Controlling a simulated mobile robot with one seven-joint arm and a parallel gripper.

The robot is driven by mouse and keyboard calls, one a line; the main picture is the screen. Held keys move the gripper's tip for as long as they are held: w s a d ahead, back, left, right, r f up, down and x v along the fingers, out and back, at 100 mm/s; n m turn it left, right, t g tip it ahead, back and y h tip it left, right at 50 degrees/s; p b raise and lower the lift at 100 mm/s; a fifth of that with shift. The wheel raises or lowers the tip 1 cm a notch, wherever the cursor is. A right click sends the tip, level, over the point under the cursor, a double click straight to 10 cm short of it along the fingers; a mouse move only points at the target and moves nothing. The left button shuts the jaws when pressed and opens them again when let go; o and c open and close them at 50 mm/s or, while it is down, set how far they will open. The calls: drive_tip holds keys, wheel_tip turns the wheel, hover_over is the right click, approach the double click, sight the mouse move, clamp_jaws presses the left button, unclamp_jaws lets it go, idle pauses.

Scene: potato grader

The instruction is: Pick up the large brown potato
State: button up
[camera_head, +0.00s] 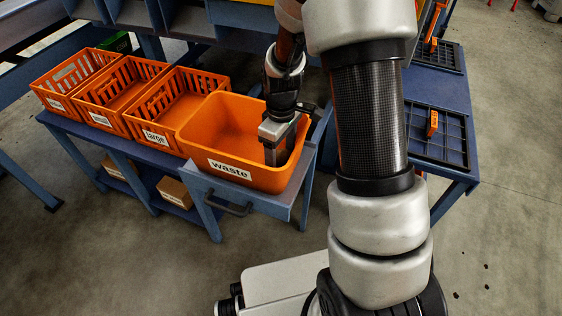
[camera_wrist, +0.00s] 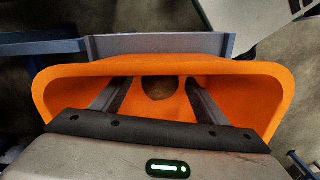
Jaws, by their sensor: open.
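A round dark brown potato (camera_wrist: 158,88) shows in the wrist view inside the orange bin labelled "waste" (camera_head: 222,165). It lies between my two fingers in the picture, with clear gaps on both sides. My gripper (camera_head: 277,152) points down into the right part of this bin in the head view. In the wrist view my gripper (camera_wrist: 157,84) is open, its fingers wide apart and empty. The potato cannot be seen in the head view; the bin's front wall and my gripper may hide it.
Orange slatted crates stand in a row left of the waste bin, one labelled "large" (camera_head: 165,105). The waste bin's high rim (camera_wrist: 280,95) surrounds my fingers. A blue table (camera_head: 440,85) with black grid trays (camera_head: 437,140) stands at right.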

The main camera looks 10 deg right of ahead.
sight(281, 151)
drive_tip(key=shift+f, duration=0.1)
drive_tip(key=c, duration=1.2)
wheel_tip(281, 151, up, 10)
drive_tip(key=p, duration=0.2)
drive_tip(key=shift+p, duration=0.4)
